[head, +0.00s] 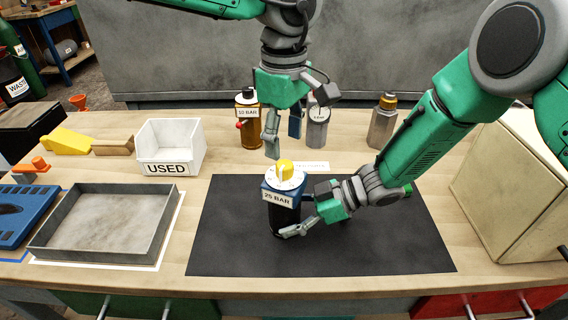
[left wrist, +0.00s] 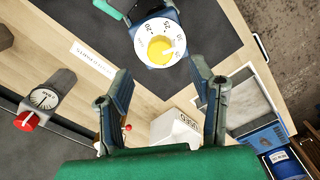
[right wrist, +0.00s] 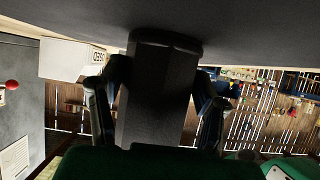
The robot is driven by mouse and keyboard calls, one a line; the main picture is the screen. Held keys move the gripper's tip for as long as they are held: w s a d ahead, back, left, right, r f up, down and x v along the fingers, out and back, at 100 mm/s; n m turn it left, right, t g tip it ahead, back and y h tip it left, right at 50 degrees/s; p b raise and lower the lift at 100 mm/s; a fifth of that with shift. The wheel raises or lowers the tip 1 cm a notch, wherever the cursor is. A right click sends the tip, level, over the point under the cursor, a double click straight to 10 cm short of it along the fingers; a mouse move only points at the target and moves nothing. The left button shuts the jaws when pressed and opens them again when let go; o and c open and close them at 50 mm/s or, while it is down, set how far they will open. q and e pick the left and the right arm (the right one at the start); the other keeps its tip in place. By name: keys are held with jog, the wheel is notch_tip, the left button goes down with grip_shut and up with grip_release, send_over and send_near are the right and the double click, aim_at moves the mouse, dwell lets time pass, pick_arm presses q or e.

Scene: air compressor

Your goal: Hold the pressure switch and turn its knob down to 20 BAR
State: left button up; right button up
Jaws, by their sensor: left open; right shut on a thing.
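The pressure switch (head: 283,214) stands upright on the black mat (head: 352,250), with a blue collar, a "25 BAR" label and a white dial. Its yellow knob (head: 285,170) sits on top; in the left wrist view the knob (left wrist: 160,49) is centred on the numbered dial. My right gripper (head: 297,222) is shut on the dark lower body from the right; in the right wrist view the body (right wrist: 157,90) fills the space between the fingers. My left gripper (head: 273,143) is open, pointing down above and slightly behind the knob, apart from it.
A white "USED" bin (head: 171,147) and a grey metal tray (head: 110,224) are on the left. Behind the mat stand an amber "10 BAR" bottle (head: 248,119), a grey gauge device (head: 317,127) and a metal canister (head: 382,122). A cream box (head: 510,185) stands at right.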

aim_at(284, 163)
pick_arm(q)
notch_tip(284, 163, down, 6)
jog(key=shift+f, duration=0.15)
jog(key=shift+c, duration=0.5)
grip_shut()
